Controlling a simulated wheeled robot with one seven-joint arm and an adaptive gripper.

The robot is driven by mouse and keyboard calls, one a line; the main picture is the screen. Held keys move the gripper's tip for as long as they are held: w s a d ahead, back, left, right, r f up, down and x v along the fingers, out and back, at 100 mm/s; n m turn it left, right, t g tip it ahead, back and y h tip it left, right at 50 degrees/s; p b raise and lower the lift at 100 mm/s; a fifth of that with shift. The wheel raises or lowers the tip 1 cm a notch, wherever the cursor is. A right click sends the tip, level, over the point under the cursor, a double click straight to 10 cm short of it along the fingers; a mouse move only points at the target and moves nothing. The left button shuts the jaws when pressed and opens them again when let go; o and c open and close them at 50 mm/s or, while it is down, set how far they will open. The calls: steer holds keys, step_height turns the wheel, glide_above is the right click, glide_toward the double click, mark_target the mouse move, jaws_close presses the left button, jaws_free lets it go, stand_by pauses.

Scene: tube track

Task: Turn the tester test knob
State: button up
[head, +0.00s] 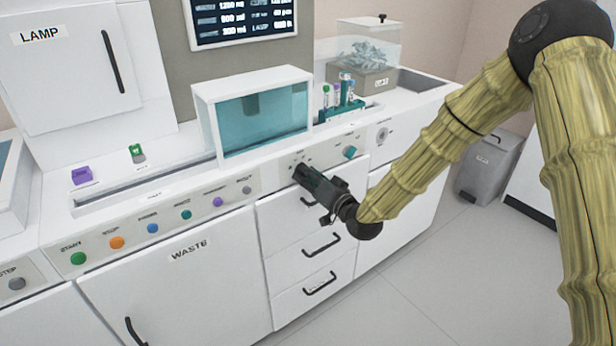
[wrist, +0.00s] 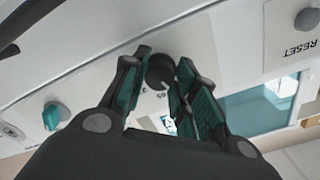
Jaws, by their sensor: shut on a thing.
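The dark round knob (wrist: 160,72) shows in the wrist view on the white front panel, with a pale pointer mark on its face. My gripper (wrist: 161,78) has its two teal-padded fingers on either side of it, closed on it at the tips. In the head view my gripper (head: 303,176) reaches the panel from the lower right, above the drawers, and covers the knob. The printing beside the knob is too small and partly covered to read.
A teal knob (head: 350,152) sits right of my gripper on the same panel; it also shows in the wrist view (wrist: 52,115). A grey button (head: 246,190) is to the left. Drawers (head: 322,245) with black handles lie below. A glass-fronted box (head: 262,115) and a tube rack (head: 341,112) stand above.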

steer(key=shift+d, duration=0.1)
steer(key=o, duration=1)
steer(key=shift+n, duration=0.3)
